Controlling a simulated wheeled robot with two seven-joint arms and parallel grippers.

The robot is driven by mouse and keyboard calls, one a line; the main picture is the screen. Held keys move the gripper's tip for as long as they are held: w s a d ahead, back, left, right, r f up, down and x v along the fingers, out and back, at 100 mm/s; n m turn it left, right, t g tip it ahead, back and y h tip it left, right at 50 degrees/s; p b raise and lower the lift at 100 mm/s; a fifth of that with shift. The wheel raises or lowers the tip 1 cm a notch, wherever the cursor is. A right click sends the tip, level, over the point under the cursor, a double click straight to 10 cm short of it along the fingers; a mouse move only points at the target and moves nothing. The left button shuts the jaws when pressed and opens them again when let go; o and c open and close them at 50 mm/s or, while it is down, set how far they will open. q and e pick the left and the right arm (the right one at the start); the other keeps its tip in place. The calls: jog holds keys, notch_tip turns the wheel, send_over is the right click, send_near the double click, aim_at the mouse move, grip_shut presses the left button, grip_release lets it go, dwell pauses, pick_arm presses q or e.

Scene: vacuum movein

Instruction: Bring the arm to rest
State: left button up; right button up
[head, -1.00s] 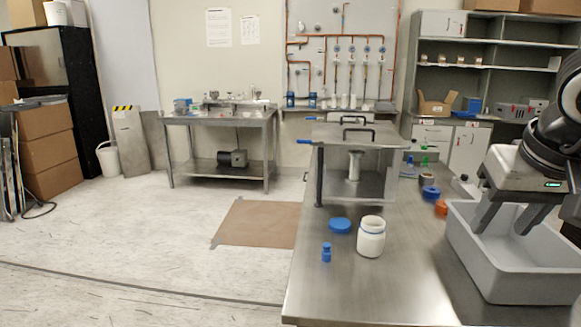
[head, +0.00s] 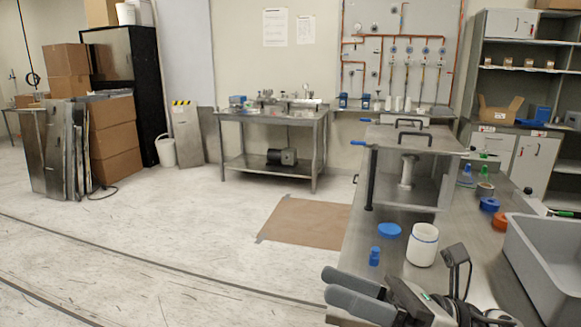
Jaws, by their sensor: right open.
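My right gripper (head: 330,284) is open and empty. It shows low in the head view, over the front left edge of the steel bench (head: 398,284). Its two dark fingers point left and appear apart from the white jar (head: 422,246) behind them. The wrist and arm come in from the bottom edge of the picture. My left gripper is out of view.
A grey tub (head: 545,262) stands on the bench at right. A blue lid (head: 389,230), a small blue bottle (head: 374,256) and a clear box (head: 410,170) with a handled top stand near the jar. The floor (head: 180,240) left of the bench is open.

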jog(key=w+d+f+m+t+h, duration=0.25)
jog(key=f+m+t+h, duration=0.5)
jog(key=m, duration=0.75)
jog(key=w+d+f+m+t+h, duration=0.1)
jog(key=d+f+m+t+h, duration=0.45)
jog(key=m, duration=0.95)
jog(key=s+f+m+g+h, duration=0.2)
jog(key=s+f+m, duration=0.4)
jog(key=f, duration=0.5)
jog(key=s+f+m+g+h, duration=0.3)
jog(key=s+f+m+g, duration=0.2)
jog(key=f+m, duration=0.3)
notch_tip(320, 180, down, 4)
jog(key=shift+s+r, duration=0.25)
jog(key=shift+s, duration=0.3)
